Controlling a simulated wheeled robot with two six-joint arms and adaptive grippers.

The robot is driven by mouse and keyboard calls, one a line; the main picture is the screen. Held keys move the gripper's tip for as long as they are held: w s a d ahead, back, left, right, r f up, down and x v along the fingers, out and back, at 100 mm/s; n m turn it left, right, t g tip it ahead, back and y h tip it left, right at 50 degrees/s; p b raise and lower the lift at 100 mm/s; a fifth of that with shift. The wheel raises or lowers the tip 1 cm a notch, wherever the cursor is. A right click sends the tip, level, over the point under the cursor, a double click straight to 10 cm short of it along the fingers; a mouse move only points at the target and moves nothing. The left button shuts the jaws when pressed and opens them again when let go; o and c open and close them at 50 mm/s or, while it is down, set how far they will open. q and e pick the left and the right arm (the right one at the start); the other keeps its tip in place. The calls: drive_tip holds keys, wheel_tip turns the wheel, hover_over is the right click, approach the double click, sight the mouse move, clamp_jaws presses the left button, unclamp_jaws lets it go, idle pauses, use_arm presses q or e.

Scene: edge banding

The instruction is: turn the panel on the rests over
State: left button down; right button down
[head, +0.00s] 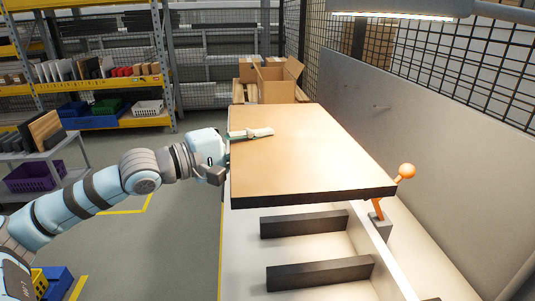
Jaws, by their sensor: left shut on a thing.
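The panel (305,155) is a flat board with a light brown top face and a dark front edge. It lies roughly level above the pale bench, its far end near the cardboard box. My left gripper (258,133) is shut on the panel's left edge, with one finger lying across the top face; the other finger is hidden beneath. Two dark rests, the farther one (303,222) and the nearer one (320,273), show bare in front of the panel. Any rests under the panel are hidden, so I cannot tell whether it touches them. My right gripper is not in view.
An orange-knobbed lever (405,171) stands close to the panel's right front corner. A tall grey board (425,130) and wire mesh line the right side. An open cardboard box (277,80) stands behind. Shelving (100,85) is at the back left; the floor on the left is mostly clear.

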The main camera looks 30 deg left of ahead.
use_arm(q)
drive_tip(key=r+b, duration=0.1)
drive_tip(key=s+r+b, duration=0.1)
drive_tip(key=b, duration=0.2)
drive_tip(key=shift+s+a+r, duration=0.3)
drive_tip(key=shift+s+r, duration=0.05)
drive_tip(key=shift+r, duration=0.05)
drive_tip(key=s+r, duration=0.1)
drive_tip(key=r, duration=0.1)
drive_tip(key=s+a+r, duration=0.1)
drive_tip(key=r, duration=0.2)
drive_tip(key=s+a+r+p, duration=0.1)
drive_tip(key=r, duration=0.2)
drive_tip(key=shift+s+r, duration=0.2)
drive_tip(key=shift+s, duration=0.05)
drive_tip(key=m, duration=0.4)
drive_tip(key=shift+m, duration=1)
drive_tip(key=m, duration=0.3)
drive_tip(key=shift+m, duration=1.5)
